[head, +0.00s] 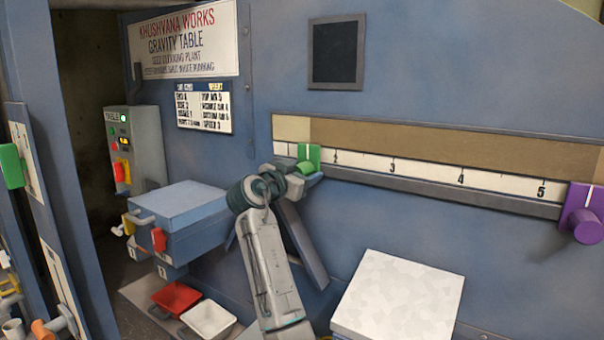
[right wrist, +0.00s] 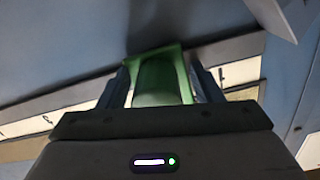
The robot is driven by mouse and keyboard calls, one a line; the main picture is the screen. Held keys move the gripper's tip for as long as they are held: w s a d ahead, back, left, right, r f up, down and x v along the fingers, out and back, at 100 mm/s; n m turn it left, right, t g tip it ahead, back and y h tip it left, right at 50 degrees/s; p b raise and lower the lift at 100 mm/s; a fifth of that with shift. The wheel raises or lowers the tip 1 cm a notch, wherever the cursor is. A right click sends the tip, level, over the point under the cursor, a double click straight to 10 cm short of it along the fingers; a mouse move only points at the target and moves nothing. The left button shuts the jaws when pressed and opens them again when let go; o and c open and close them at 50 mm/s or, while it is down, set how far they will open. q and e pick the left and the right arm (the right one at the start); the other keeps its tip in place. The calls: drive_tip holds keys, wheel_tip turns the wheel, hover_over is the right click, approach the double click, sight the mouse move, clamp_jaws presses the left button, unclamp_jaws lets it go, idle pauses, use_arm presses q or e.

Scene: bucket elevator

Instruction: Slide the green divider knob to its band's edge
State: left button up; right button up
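The green divider knob (head: 308,156) sits on the scale rail (head: 425,177) at its left end, left of the mark 2. A tan band (head: 440,142) runs above the scale to its right, and a short paler band (head: 291,128) lies to its left. My right gripper (head: 302,176) is at the green knob, its arm coming up from below. In the right wrist view the fingers lie close on both sides of the green knob (right wrist: 160,80) and look closed on it. The fingertips are partly hidden. My left gripper is not in view.
A purple divider knob (head: 585,222) sits at the rail's right end, beyond 5. A white-topped block (head: 398,298) stands below the rail. A blue box (head: 180,215), a red tray (head: 176,298) and a white tray (head: 208,321) are at lower left.

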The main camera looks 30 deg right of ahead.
drive_tip(key=shift+s+a+f, duration=0.1)
drive_tip(key=shift+s+a, duration=0.1)
drive_tip(key=shift+a, duration=0.1)
use_arm(q)
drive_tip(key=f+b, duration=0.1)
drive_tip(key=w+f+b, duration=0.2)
drive_tip(key=b, duration=0.1)
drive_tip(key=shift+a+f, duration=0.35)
use_arm(e)
drive_tip(key=v, duration=1)
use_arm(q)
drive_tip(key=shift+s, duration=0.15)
use_arm(e)
drive_tip(key=shift+a, duration=0.1)
